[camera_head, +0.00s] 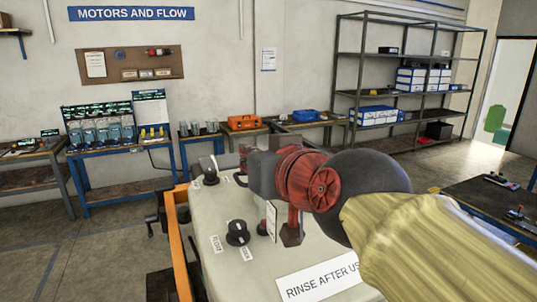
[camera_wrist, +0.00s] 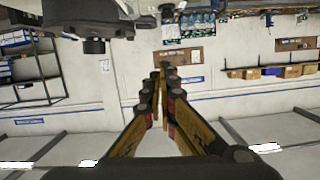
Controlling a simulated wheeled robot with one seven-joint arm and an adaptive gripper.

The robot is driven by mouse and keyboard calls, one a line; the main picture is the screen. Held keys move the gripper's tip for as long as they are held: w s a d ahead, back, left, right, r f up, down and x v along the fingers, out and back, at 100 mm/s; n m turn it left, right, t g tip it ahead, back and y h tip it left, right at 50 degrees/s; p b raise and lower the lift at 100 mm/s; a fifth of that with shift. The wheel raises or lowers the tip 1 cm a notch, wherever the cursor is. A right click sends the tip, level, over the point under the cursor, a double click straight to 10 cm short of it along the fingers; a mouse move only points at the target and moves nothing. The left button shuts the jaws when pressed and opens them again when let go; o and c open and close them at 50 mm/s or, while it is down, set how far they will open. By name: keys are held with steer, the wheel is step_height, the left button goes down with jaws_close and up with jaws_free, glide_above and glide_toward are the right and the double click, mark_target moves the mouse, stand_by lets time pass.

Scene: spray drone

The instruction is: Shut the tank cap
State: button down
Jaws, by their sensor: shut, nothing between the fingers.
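A black round cap-like knob (camera_head: 237,233) sits on the pale top of the tank body (camera_head: 212,270), with small white labels beside it. A second dark round fitting (camera_head: 209,171) stands farther back on the same surface. I cannot tell for sure which is the tank cap, or whether it is shut. My arm reaches in from the lower right of the head view, and its end hides part of the tank top. My gripper (camera_wrist: 161,72) shows in the wrist view, its fingers together and empty. A dark grey body with a black cylinder (camera_wrist: 94,46) shows at that view's top left.
An orange bar (camera_head: 178,245) edges the tank's left side. Workbenches line the back wall, with an orange case (camera_head: 243,122) on one. A metal shelf (camera_head: 414,95) stands at the back right. A dark table (camera_head: 490,205) is at the right. Floor is clear at the left.

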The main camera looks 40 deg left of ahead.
steer(key=w+d+r+n+h+p, duration=0.1)
steer(key=w+d+r+h+p, duration=0.2)
steer(key=p, duration=1.4)
steer(key=a+f+y, duration=0.1)
steer(key=a, duration=0.2)
steer(key=a+f+y, duration=0.1)
steer(key=a+f, duration=0.1)
steer(key=a, duration=0.1)
steer(key=a+f, duration=0.1)
steer(key=a, duration=0.2)
steer(key=shift+w+f+y, duration=0.15)
steer(key=shift+w+y, duration=0.2)
steer(key=shift+y, duration=0.05)
step_height(320, 180, down, 2)
steer(key=shift+w+a+f, duration=0.1)
steer(key=shift+w+f, duration=0.05)
steer(key=shift+f, duration=0.8)
